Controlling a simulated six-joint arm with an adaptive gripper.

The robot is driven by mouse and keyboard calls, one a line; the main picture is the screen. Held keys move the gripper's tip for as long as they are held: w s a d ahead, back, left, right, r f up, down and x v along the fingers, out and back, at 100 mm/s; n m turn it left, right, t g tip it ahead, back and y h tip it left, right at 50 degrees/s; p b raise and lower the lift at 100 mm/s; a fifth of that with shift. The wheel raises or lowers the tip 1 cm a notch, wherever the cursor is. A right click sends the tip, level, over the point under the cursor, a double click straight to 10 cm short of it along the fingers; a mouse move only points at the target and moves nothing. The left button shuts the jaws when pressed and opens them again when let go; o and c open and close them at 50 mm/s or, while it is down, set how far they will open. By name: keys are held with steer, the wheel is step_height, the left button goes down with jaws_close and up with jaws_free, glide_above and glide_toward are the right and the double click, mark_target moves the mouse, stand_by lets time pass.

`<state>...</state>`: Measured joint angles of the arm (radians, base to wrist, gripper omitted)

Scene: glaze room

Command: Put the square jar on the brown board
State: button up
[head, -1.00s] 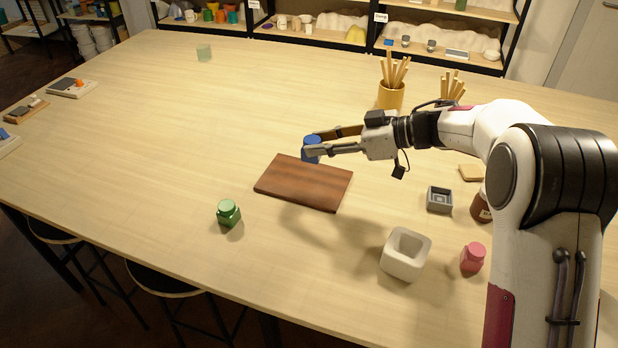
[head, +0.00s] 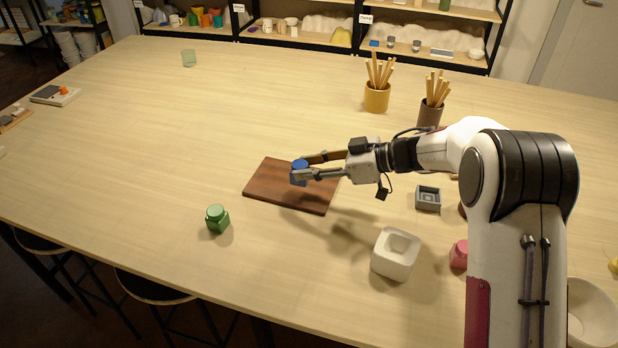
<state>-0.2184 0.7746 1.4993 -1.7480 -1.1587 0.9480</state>
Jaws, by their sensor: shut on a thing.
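A blue jar (head: 299,181) is held between the fingers of my gripper (head: 302,168), which is shut on it. The near finger covers part of the jar, so its shape is not fully clear. In the head view the jar appears over the brown board (head: 270,193), towards its back and middle. I cannot tell whether its base touches the board. The board lies flat on the table and is otherwise bare. A green jar (head: 217,220) with a squarish body stands on the table, in front of and left of the board.
A white square pot (head: 396,255) and a pink jar (head: 459,254) stand at the front right. A grey square dish (head: 428,198) lies right of the board. Pots of wooden sticks (head: 376,97) stand behind my arm.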

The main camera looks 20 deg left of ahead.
steer(key=shift+f, duration=1.75)
steer(key=shift+f, duration=0.15)
steer(key=o, duration=1.3)
steer(key=shift+d+r, duration=0.2)
steer(key=v, duration=1.1)
steer(key=shift+d+r, duration=0.1)
steer(key=shift+d, duration=0.2)
